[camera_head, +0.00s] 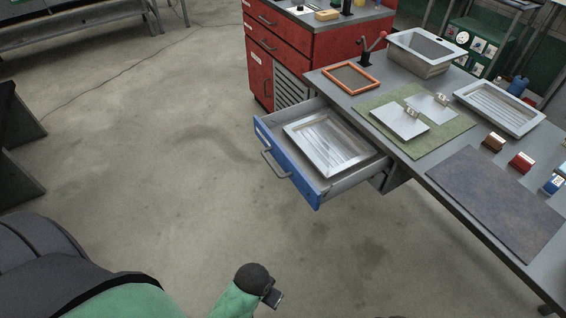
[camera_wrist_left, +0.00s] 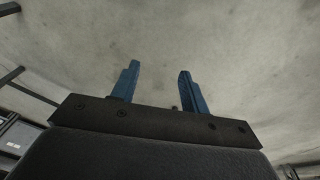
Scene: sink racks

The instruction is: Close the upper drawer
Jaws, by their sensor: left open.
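The upper drawer (camera_head: 284,164) has a blue front with a dark bar handle and stands pulled out from under the grey workbench (camera_head: 403,149). A metal tray (camera_head: 325,143) lies inside it. In the left wrist view, my left gripper (camera_wrist_left: 158,82) has its two blue fingers apart, with nothing between them but bare floor. In the head view, part of my arm shows at the bottom centre, well apart from the drawer. Its fingers cannot be made out there. My right gripper is not in view.
A red drawer cabinet (camera_head: 284,45) stands behind the bench. On the bench are a grey bin (camera_head: 425,52), an orange-framed tray (camera_head: 350,78), a green mat (camera_head: 440,139), a dark mat (camera_head: 492,197) and a white rack (camera_head: 500,106). The floor before the drawer is clear.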

